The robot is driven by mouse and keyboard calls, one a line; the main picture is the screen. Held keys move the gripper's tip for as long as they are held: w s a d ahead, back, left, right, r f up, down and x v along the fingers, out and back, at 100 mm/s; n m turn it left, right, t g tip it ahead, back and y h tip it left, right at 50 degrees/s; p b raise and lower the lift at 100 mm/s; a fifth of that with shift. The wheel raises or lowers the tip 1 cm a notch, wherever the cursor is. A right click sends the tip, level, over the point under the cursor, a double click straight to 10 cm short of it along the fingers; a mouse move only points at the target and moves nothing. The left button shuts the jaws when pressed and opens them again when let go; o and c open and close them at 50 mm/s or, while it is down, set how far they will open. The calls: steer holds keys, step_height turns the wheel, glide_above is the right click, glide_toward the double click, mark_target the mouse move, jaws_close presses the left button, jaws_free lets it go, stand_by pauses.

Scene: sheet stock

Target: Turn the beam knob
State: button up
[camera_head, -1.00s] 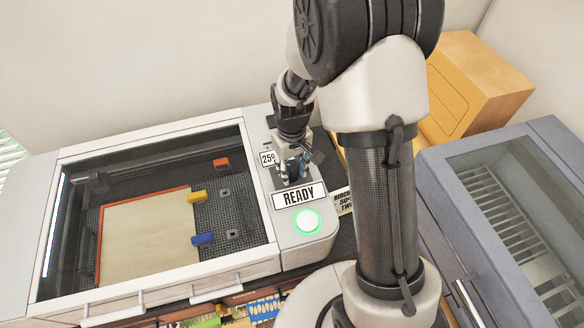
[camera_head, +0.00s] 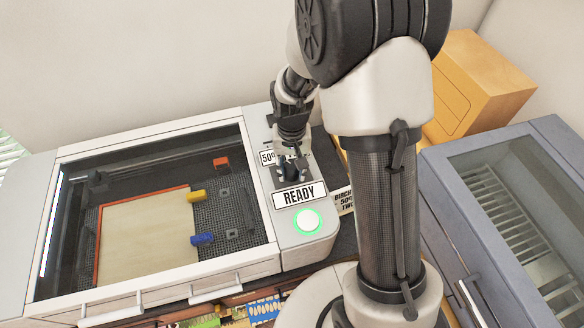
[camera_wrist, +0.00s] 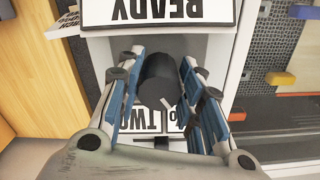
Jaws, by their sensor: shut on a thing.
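The beam knob (camera_wrist: 158,80) is a black cylinder with a white pointer mark, seen between my fingers in the wrist view. My gripper (camera_wrist: 160,95) is shut on it from both sides, with blue pads along the fingers. In the head view my gripper (camera_head: 291,172) reaches down onto the control panel (camera_head: 322,238), and the knob is mostly hidden there. A small label (camera_head: 268,158) beside it reads about 50, partly covered. The READY sign (camera_head: 299,195) stands in front of the gripper.
A green-lit round button (camera_head: 308,221) is at the panel's front. The glass-lidded bed at left holds a pale sheet (camera_head: 145,235) with yellow (camera_head: 196,196) and blue (camera_head: 202,239) clamps. An orange box (camera_head: 480,90) and a grey glazed cabinet (camera_head: 450,185) stand to the right.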

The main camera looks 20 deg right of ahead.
mark_target(291, 166)
steer(key=shift+m, duration=1.1)
steer(key=o, duration=1.1)
steer(key=shift+c, duration=0.2)
step_height(291, 166, up, 12)
